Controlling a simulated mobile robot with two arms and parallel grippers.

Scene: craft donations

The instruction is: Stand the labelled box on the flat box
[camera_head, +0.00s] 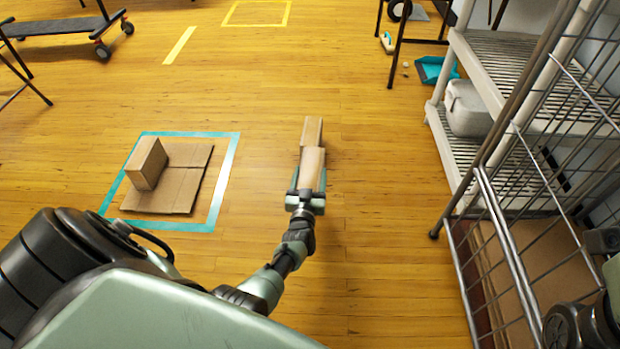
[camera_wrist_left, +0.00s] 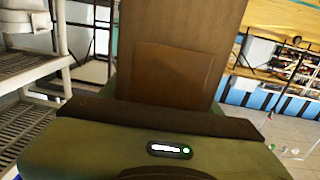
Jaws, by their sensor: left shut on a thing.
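My left gripper (camera_head: 306,196) is shut on a brown cardboard box (camera_head: 312,168), holding it out in front of me, right of the teal square. In the left wrist view the held box (camera_wrist_left: 185,28) fills the upper middle, with a rectangular brown patch, perhaps a label, on its face. Another cardboard piece (camera_head: 312,131) shows just beyond it; I cannot tell if it is part of the held box. A flat cardboard box (camera_head: 185,183) lies on the floor inside the teal square. A small box (camera_head: 148,164) stands on its left part. My right gripper is not seen.
Teal tape (camera_head: 227,170) outlines the square on the wooden floor. A wire rack (camera_head: 515,235) and a shelf unit (camera_head: 500,60) with a pale bin (camera_head: 467,108) stand at the right. The floor between the square and the held box is clear.

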